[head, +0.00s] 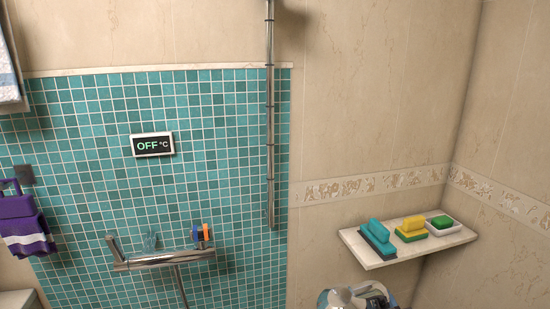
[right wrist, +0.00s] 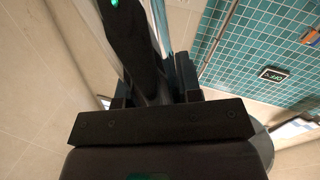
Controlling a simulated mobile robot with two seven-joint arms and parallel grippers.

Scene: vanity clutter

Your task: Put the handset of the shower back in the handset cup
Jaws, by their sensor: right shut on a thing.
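In the right wrist view my right gripper (right wrist: 153,88) is shut on a long dark and grey shaft (right wrist: 140,50), which runs up out of the picture. It looks like the shower handset, but its head and far end are out of view. In the head view a chrome mixer bar (head: 165,261) is on the teal tiled wall, with an upright chrome piece (head: 114,247) at its left end. I cannot tell whether that piece is the handset cup. A chrome rail (head: 270,150) runs vertically on the wall. My left gripper is not in view.
A display (head: 152,145) reads OFF °C. A small blue and orange item (head: 203,236) stands on the mixer bar. A corner shelf (head: 372,252) holds sponges and a soap dish. A purple towel (head: 22,225) hangs left.

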